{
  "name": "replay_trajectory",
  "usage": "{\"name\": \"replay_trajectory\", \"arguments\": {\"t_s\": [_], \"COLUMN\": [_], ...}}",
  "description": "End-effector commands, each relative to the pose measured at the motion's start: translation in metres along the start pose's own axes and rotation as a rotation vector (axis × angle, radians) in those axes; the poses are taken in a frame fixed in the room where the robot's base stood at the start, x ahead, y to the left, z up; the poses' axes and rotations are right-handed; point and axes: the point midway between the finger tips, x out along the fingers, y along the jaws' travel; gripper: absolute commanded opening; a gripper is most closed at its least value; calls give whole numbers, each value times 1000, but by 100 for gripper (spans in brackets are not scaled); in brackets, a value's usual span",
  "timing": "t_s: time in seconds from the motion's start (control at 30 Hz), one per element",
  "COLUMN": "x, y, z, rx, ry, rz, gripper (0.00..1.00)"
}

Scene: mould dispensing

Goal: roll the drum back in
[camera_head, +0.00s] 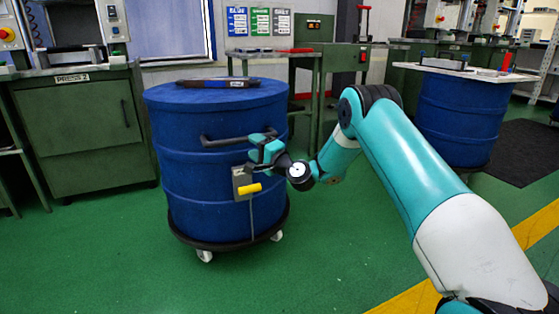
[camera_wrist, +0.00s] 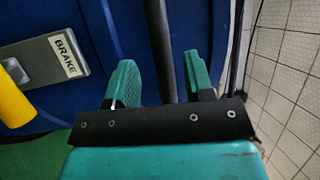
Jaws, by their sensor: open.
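A blue drum (camera_head: 195,180) stands upright on a round black dolly (camera_head: 215,245) with white casters, left of centre in the head view. A dark handle bar (camera_head: 226,141) runs across its front. Below the handle is a grey brake plate with a yellow lever (camera_head: 250,189); the wrist view shows its BRAKE label (camera_wrist: 63,55). My gripper (camera_head: 268,145) is at the right part of the handle, with its teal fingers open. In the wrist view the handle bar (camera_wrist: 158,30) passes between the two fingers, apart from both. Whether it is deep between them is hard to tell.
A dark object (camera_head: 217,83) lies on the drum's lid. A green cabinet (camera_head: 80,130) stands left of the drum and a green workbench (camera_head: 330,80) behind it. Another blue drum (camera_head: 460,115) with a tabletop stands at right. Green floor (camera_head: 110,250) in front is clear.

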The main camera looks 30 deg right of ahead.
Motion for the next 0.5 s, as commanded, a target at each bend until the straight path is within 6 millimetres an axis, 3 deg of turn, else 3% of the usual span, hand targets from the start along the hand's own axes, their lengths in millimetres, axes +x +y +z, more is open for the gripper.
{"name": "replay_trajectory", "arguments": {"t_s": [0.23, 0.5], "x": [-66, -85], "y": [6, 8], "z": [-2, -2], "rx": [7, -3], "ry": [9, 4], "rz": [4, -3], "gripper": [48, 48]}}
